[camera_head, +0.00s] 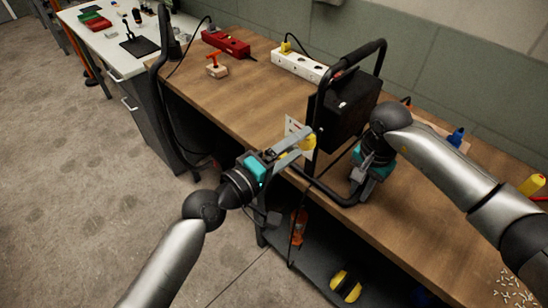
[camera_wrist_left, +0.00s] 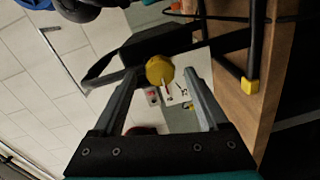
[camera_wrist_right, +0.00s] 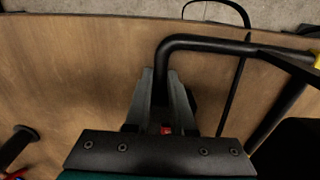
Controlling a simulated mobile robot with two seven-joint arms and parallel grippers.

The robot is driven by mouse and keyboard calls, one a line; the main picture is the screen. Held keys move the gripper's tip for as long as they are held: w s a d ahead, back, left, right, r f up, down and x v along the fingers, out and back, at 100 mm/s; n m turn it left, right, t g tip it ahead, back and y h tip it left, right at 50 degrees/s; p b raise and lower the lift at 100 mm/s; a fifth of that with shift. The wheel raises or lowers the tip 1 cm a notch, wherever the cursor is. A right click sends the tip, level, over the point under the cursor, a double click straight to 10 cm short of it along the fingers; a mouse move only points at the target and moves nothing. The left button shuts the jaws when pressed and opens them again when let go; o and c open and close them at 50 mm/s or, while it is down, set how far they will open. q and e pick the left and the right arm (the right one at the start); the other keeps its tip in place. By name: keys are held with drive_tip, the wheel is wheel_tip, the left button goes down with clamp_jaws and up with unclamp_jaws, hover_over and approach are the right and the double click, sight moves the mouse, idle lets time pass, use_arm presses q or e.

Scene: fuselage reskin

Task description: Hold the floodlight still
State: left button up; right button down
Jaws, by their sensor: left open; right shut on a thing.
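The floodlight, with a black lamp housing (camera_head: 350,105) inside a black tubular stand (camera_head: 382,58), stands at the workbench's front edge. My right gripper (camera_head: 362,188) is shut on the stand's lower tube; in the right wrist view the tube (camera_wrist_right: 205,42) runs in between the fingers (camera_wrist_right: 165,85). A round yellow knob (camera_head: 309,142) sits on the near side; it also shows in the left wrist view (camera_wrist_left: 160,70). My left gripper (camera_head: 298,147) is open with its fingers either side of the knob in that view (camera_wrist_left: 160,85). I cannot tell whether they touch it.
The wooden workbench (camera_head: 235,95) carries a white power strip (camera_head: 300,66), a red tool (camera_head: 226,42), an orange-handled tool (camera_head: 216,67) and a blue bottle (camera_head: 456,137). A yellow-black object (camera_head: 346,285) lies on the lower shelf. A black cable hangs at the front. Floor at left is clear.

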use_arm(q)
drive_tip(key=v, duration=1.1)
drive_tip(key=shift+a, duration=0.1)
use_arm(e)
drive_tip(key=c, duration=0.7)
unclamp_jaws()
